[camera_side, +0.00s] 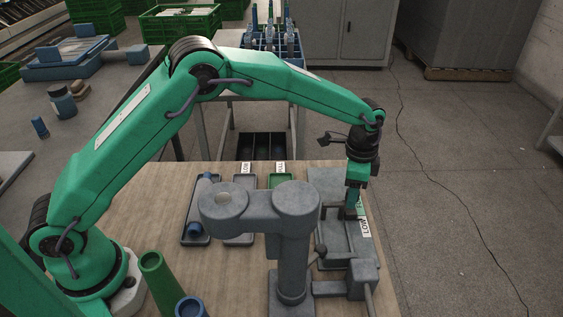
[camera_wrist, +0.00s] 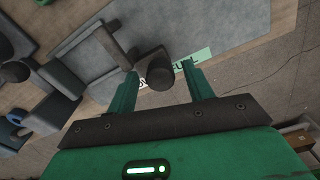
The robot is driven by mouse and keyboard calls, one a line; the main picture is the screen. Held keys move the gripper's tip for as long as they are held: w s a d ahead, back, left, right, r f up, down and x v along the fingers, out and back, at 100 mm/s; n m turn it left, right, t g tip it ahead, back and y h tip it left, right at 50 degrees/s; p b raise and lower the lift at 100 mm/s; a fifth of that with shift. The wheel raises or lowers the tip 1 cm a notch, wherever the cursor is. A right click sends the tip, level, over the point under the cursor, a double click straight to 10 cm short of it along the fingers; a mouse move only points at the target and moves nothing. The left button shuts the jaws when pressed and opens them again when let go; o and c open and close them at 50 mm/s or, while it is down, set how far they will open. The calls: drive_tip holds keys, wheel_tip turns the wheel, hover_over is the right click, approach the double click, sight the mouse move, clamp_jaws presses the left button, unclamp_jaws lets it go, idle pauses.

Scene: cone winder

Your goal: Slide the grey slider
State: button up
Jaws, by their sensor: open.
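The grey slider shows in the wrist view as a dark round knob (camera_wrist: 160,73) on a grey block (camera_wrist: 150,60). My gripper (camera_wrist: 161,70) is open, with one green finger on each side of the knob and a visible gap to each. In the side view my gripper (camera_side: 352,208) points down at the grey base plate (camera_side: 325,185) on the right of the table, and its fingers largely hide the slider. A label strip with a white LOW part (camera_side: 365,228) and a green FULL part (camera_wrist: 203,55) runs beside the slider.
A grey winder post (camera_side: 292,250) with a horizontal arm stands left of my gripper. Trays labelled LOW (camera_side: 240,205) and FULL (camera_side: 280,181) lie behind it, beside a tray with a blue piece (camera_side: 199,205). A green cone (camera_side: 160,280) and a blue cone (camera_side: 190,306) stand in front.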

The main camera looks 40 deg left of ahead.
drive_tip(key=shift+f, duration=0.25)
clamp_jaws()
drive_tip(key=shift+w+a, duration=3.9)
drive_tip(key=shift+w, duration=0.05)
drive_tip(key=shift+c, duration=1.3)
unclamp_jaws()
drive_tip(key=shift+o, duration=1.3)
drive_tip(key=shift+r, duration=0.1)
